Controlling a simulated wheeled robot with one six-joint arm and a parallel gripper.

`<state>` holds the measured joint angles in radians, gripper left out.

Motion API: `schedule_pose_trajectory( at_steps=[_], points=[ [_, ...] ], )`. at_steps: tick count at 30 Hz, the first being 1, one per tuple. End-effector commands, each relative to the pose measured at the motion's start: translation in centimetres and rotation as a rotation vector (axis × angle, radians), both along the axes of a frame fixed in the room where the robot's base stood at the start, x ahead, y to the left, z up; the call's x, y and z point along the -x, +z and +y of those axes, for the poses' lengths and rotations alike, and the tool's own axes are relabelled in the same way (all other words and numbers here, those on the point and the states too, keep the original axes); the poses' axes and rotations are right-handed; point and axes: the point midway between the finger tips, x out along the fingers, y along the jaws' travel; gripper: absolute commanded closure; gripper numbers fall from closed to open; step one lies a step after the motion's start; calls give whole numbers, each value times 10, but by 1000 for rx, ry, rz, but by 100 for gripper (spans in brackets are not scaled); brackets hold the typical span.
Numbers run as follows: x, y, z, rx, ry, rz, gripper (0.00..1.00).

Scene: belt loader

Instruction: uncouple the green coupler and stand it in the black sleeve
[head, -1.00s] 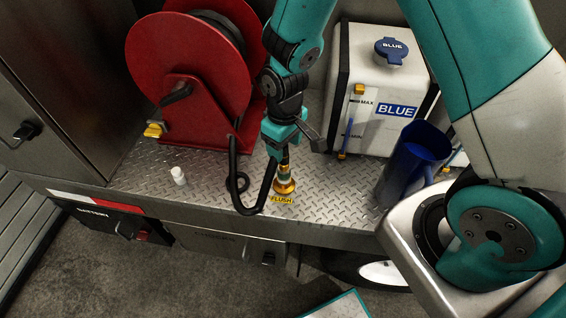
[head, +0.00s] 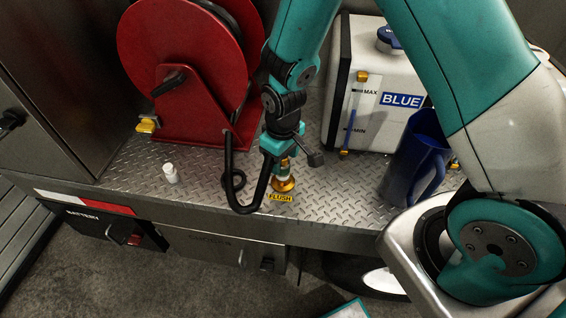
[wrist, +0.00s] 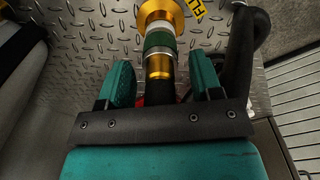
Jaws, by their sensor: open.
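The green coupler (wrist: 160,42) has a green band between pale rings and brass ends. It stands upright on the brass flush fitting (wrist: 160,12) beside the yellow FLUSH label; the coupler also shows in the head view (head: 283,173), partly hidden by my gripper. The black hose runs from its free end. My gripper (wrist: 162,75) is open, its fingers on either side of the coupler's hose end with gaps showing; in the head view my gripper (head: 283,154) is just above the coupler.
The red hose reel (head: 180,75) stands behind left, its black hose looping past the deck's front edge. The BLUE tank (head: 368,110) and blue jug (head: 413,160) stand right. The deck between is mostly clear.

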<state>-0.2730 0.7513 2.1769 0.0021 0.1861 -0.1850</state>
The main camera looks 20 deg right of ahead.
Motion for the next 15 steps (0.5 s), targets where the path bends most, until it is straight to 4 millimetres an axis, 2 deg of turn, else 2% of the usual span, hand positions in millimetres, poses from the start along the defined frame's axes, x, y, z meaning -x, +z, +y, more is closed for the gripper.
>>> schedule_pose_trajectory(
  at_steps=[1,2,10,15],
  points=[
    [10,-18,-1,6,2,33,41],
    [10,-18,-1,6,2,34,41],
    [10,-21,-1,6,3,38,100],
    [9,-21,-1,6,4,38,100]
  ],
)
